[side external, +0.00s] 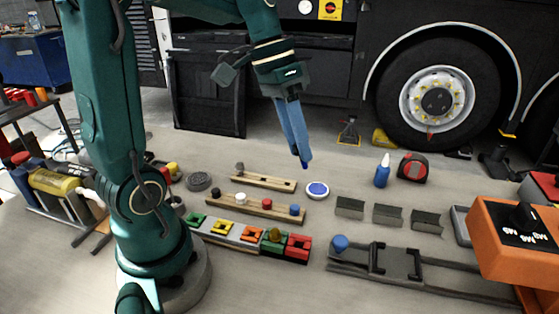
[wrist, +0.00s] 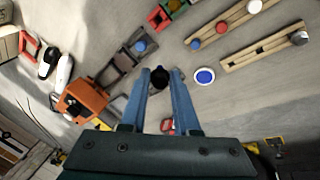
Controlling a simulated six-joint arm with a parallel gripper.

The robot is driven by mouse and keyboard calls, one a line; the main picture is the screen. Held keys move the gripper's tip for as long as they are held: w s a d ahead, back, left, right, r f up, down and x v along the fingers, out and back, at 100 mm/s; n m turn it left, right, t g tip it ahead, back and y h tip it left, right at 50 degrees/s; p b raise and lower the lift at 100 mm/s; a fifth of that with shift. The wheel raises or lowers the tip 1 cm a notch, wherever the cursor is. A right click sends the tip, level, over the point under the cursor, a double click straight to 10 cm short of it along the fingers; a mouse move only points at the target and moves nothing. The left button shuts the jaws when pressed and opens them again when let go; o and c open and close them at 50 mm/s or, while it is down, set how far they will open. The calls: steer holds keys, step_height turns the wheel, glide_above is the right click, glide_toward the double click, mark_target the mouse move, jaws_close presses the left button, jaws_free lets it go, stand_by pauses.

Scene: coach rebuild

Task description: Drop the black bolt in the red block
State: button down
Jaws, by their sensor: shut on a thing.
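My gripper (side external: 305,163) points down above the bench, with blue fingers. In the wrist view my gripper (wrist: 159,82) is shut on a black bolt (wrist: 159,77), whose round dark head shows between the fingertips. The bolt cannot be made out in the side view. The red block (side external: 298,248) is at the right end of a row of coloured blocks, nearer the side camera than my gripper. It also shows in the wrist view (wrist: 158,17), at the top, away from the held bolt. A green block (side external: 273,242) adjoins it.
A wooden rail (side external: 260,209) holds several coloured knobs, and a second rail (side external: 275,184) lies behind it. A white-and-blue disc (side external: 317,189) lies near below my gripper. A dark fixture (side external: 390,262) with a blue knob (side external: 340,243) lies right of the blocks. An orange box (side external: 510,245) stands far right.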

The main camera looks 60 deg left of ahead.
stand_by(0.4)
steer(key=shift+s+d+f+m+g+y, duration=0.5)
steer(key=shift+d+f, duration=0.5)
steer(key=shift+f, duration=0.8)
steer(key=shift+s+d+f+m+g+y, duration=0.15)
steer(key=shift+s+d+f+m+y, duration=0.2)
steer(key=shift+d+f+y, duration=1)
steer(key=shift+s+d+f+m+g+h, duration=0.1)
steer(key=shift+s+d+f+m+g, duration=0.35)
steer(key=shift+f, duration=1.8)
steer(key=shift+d+f, duration=0.2)
steer(key=shift+f, duration=1.4)
steer(key=c, duration=0.6)
jaws_free()
steer(key=shift+o, duration=0.4)
